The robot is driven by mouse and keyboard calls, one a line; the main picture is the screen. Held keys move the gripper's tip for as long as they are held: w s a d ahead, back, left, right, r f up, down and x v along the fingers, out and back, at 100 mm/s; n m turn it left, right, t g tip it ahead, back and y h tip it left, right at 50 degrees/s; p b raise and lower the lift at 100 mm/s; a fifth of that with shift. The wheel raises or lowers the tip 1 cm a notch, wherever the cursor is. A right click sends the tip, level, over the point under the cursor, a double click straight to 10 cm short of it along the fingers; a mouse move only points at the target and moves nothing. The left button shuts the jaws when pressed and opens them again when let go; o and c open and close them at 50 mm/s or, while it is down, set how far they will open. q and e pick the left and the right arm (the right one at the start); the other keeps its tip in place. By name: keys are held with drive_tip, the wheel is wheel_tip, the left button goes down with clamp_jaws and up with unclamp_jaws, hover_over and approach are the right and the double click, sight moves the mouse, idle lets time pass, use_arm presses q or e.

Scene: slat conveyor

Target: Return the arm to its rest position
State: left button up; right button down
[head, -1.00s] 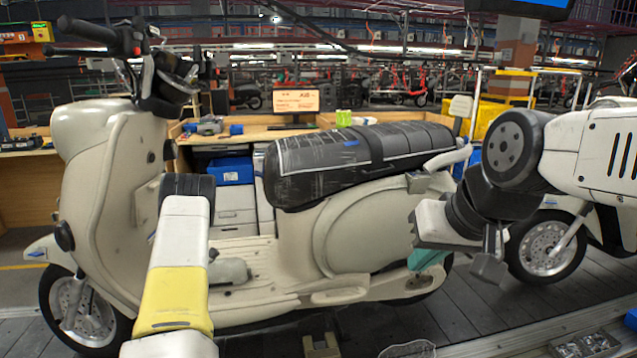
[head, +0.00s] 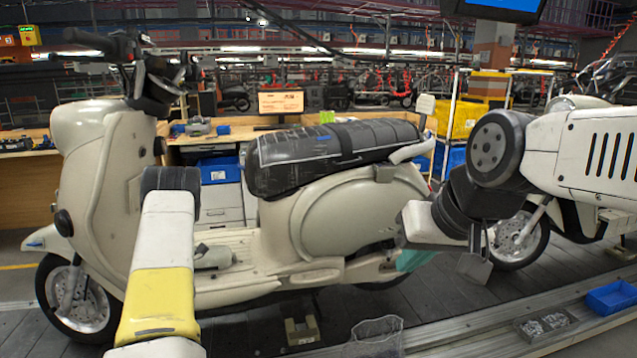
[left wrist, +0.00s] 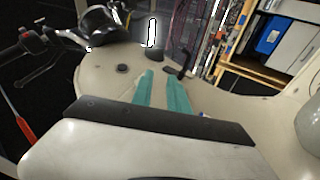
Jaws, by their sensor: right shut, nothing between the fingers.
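My right arm (head: 500,150) comes in from the right with its elbow bent. Its gripper (head: 412,261) hangs in front of the rear of the cream scooter (head: 345,225), teal fingers shut and empty, partly hidden behind the white hand. I cannot tell if it touches the scooter. My left arm (head: 160,285) reaches forward at the left, in front of the scooter's footboard. Its gripper is hidden in the head view. In the left wrist view the left gripper's teal fingers (left wrist: 162,80) stand apart with nothing between them, over a cream scooter body panel (left wrist: 110,85).
A second white scooter (head: 600,150) stands close at the right. The slat conveyor (head: 270,335) runs below. A blue bin (head: 612,297), a grey parts tray (head: 545,324) and a wire basket (head: 376,335) sit along the front edge. A workbench (head: 215,136) stands behind.

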use_arm(q)
drive_tip(key=w+d+r+m+g+h, duration=0.25)
drive_tip(key=d+r+g, duration=0.2)
drive_tip(key=r, duration=0.65)
drive_tip(key=s+d+r+m+g+h, duration=0.2)
drive_tip(key=s+d+m+h, duration=0.15)
drive_tip(key=s+d, duration=0.2)
drive_tip(key=s+d+r+m+g+h, duration=0.1)
drive_tip(key=s+d+r+m+h, duration=0.1)
drive_tip(key=s+d+r+m, duration=0.3)
drive_tip(key=s+d+f+m+g+h, duration=0.1)
drive_tip(key=s+d+m, duration=0.3)
drive_tip(key=s, duration=0.7)
drive_tip(key=s+d+f+m+g+h, duration=0.2)
drive_tip(key=s+d+m+g, duration=0.2)
drive_tip(key=s, duration=0.6)
drive_tip(key=s+d+f+m+g+h, duration=0.1)
drive_tip(key=s+d+f+m+g, duration=0.1)
drive_tip(key=s+d, duration=0.6)
drive_tip(key=s+m+g, duration=0.1)
drive_tip(key=s+m, duration=0.1)
drive_tip(key=s, duration=0.1)
drive_tip(key=shift+s+f+m, duration=0.15)
drive_tip(key=shift+s+m, duration=0.15)
drive_tip(key=shift+m, duration=0.1)
